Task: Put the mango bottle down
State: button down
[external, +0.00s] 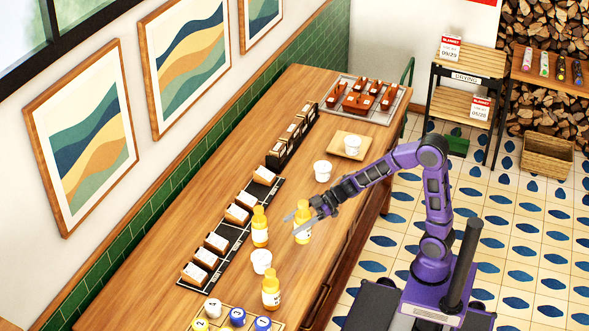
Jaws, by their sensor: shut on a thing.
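My gripper (302,219) is shut on a yellow-orange mango bottle (304,209) with a white label. The held bottle is upright over the right part of the wooden counter (350,205). The fingers cross its middle and hide part of it. I cannot tell whether its base touches the counter. Two similar bottles stand nearby: one (260,228) to the left of the held one, and one (271,288) nearer the camera. I cannot read their labels.
White cups stand between the bottles (261,262), behind my gripper (322,171) and on a wooden board (345,152). A black strip with packaged goods (228,237) runs along the left. A tray (393,108) is at the back.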

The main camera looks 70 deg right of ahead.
jog(key=w+d+m+t+h, duration=0.3)
jog(key=w+d+m+h, duration=0.15)
jog(key=w+d, duration=1.15)
jog(key=shift+m, duration=0.25)
jog(key=shift+w+a+f+b, duration=0.3)
jog(key=shift+f+b, duration=0.4)
jog(key=shift+f, duration=0.85)
jog(key=shift+w+a+f+b, duration=0.15)
jog(key=shift+w+f+b, duration=0.35)
jog(key=shift+f, duration=1.05)
jog(key=shift+w+a+f+b, duration=0.25)
jog(key=shift+f+b, duration=0.6)
jog(key=shift+f, duration=0.7)
jog(key=shift+f, duration=0.2)
grip_release()
jog(key=shift+s, duration=0.1)
jog(key=shift+r, duration=0.25)
jog(key=p+v, duration=0.2)
jog(key=v, duration=1)
jog(key=shift+f, duration=0.2)
